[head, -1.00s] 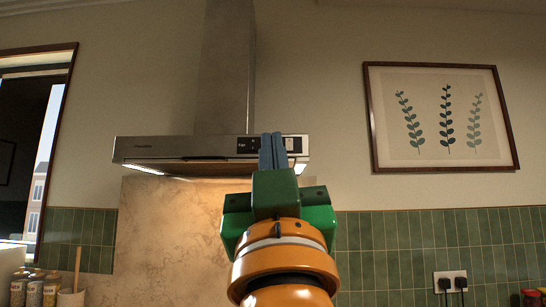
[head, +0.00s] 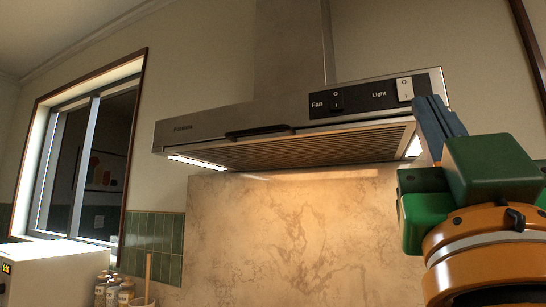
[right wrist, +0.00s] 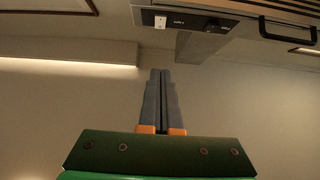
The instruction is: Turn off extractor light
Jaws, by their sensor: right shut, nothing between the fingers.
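The extractor hood (head: 230,118) is above the marble splashback, with both lamps glowing; the left lamp (head: 195,161) and right lamp (head: 414,146) show under it. Its black panel has a dark fan switch (head: 337,103) and a white light switch (head: 404,90) marked O above and I below. The white switch also shows in the right wrist view (right wrist: 160,22), upside down. My right gripper (head: 436,102) is shut and empty. In the head view its tips appear just right of and below the light switch; the wrist view shows a gap between them. My left gripper is out of view.
A dark handle (head: 258,131) runs along the hood's front edge. A window (head: 85,150) is at left. Jars (head: 115,290) and a white appliance (head: 50,270) stand low at left. A picture frame edge (head: 530,45) shows at right.

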